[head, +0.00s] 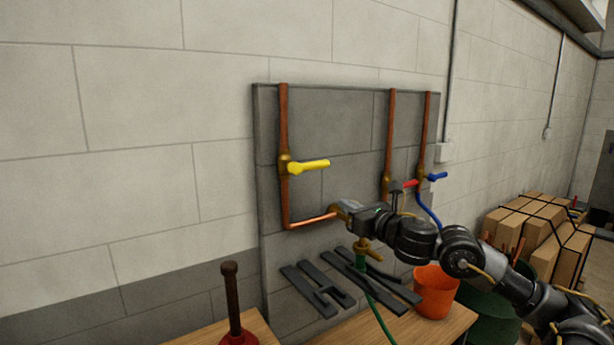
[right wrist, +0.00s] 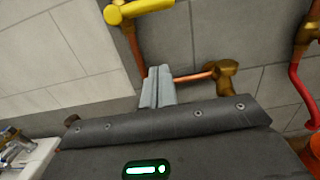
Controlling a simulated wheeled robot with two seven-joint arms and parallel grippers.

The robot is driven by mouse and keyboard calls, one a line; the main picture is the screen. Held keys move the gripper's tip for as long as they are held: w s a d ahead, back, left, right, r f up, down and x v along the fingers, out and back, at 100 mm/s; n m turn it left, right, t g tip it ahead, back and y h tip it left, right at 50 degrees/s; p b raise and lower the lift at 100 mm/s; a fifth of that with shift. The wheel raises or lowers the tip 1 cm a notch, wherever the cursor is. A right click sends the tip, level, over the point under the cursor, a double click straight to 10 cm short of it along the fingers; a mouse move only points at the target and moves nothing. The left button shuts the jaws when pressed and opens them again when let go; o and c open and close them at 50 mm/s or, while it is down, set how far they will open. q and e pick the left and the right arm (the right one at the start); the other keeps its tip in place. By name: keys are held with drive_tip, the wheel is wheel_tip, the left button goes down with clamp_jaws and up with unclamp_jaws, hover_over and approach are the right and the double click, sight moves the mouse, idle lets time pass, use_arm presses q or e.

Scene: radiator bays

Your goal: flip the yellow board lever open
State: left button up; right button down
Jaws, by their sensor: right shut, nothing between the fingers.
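The yellow lever (head: 310,166) is on a brass valve (head: 287,166) on the left vertical copper pipe of the grey board (head: 340,130). In the head view it points right, across the pipe's line. In the right wrist view the yellow lever (right wrist: 142,9) shows at the top edge, partly cut off. My right gripper (head: 342,207) is below and right of the lever, apart from it, near the horizontal copper pipe. Its fingers (right wrist: 158,86) are together with nothing between them. My left gripper is not in view.
A red lever (head: 409,184) and a blue lever (head: 437,176) are on pipes to the right. A green hose (head: 378,318) hangs below my right gripper.

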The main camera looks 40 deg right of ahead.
sight(311, 166)
use_arm(q)
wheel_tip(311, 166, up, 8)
drive_tip(key=p, duration=0.8)
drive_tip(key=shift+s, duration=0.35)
use_arm(e)
drive_tip(key=w+d+r, duration=0.1)
drive_tip(key=w+r, duration=0.3)
drive_tip(key=w, duration=0.7)
drive_tip(key=shift+r, duration=0.4)
